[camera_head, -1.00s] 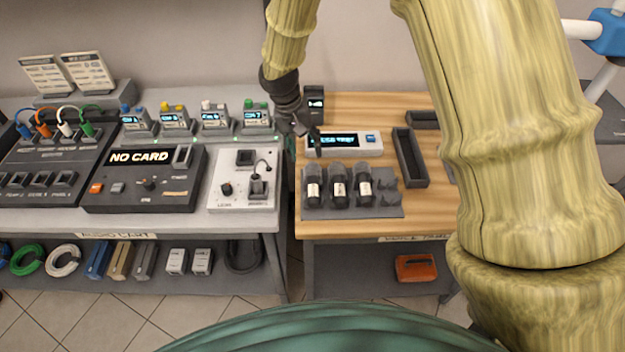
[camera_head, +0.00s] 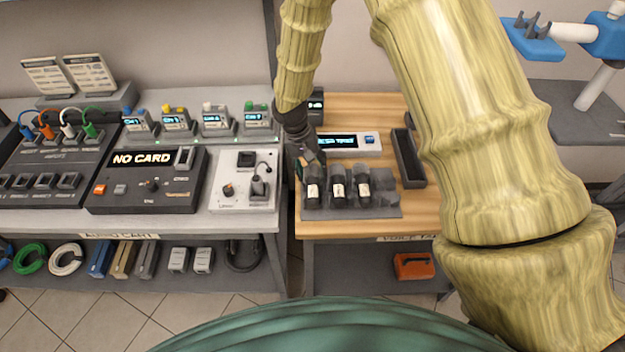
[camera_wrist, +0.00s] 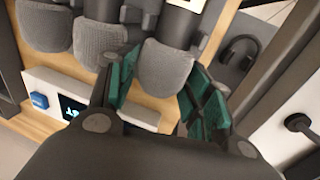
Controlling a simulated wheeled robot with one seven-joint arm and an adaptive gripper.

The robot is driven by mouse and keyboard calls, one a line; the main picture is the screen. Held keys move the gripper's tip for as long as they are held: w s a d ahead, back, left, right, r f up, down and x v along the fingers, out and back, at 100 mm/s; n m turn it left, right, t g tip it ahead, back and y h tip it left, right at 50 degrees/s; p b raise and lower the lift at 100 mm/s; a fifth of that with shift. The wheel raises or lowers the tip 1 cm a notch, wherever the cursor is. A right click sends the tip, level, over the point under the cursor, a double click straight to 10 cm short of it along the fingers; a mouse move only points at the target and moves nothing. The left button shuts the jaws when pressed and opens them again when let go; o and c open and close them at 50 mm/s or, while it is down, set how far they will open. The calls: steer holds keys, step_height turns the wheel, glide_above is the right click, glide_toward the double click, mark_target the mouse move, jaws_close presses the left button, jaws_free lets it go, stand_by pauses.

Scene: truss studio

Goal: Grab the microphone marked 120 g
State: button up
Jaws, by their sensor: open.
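Three dark microphones with grey foam heads and pale labels lie side by side in a dark rack (camera_head: 350,212) on the wooden table: a left one (camera_head: 313,192), a middle one (camera_head: 338,190) and a right one (camera_head: 363,187). The label print is too small to read, so I cannot tell which is marked 120 g. My gripper (camera_head: 308,160) is at the head end of the left microphone. In the wrist view, my gripper (camera_wrist: 160,72) is open, its teal-padded fingers on either side of that microphone's foam head (camera_wrist: 166,68). Contact cannot be told.
A white display box (camera_head: 345,143) stands just behind the rack. An empty dark tray (camera_head: 408,160) lies to the right. The audio cart (camera_head: 240,222), with mixers and a NO CARD unit (camera_head: 150,180), stands left across a narrow gap. An orange case (camera_head: 413,265) sits on the lower shelf.

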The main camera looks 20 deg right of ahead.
steer(key=shift+c, duration=0.4)
steer(key=c, duration=0.7)
steer(key=shift+o, duration=0.2)
steer(key=shift+r, duration=0.1)
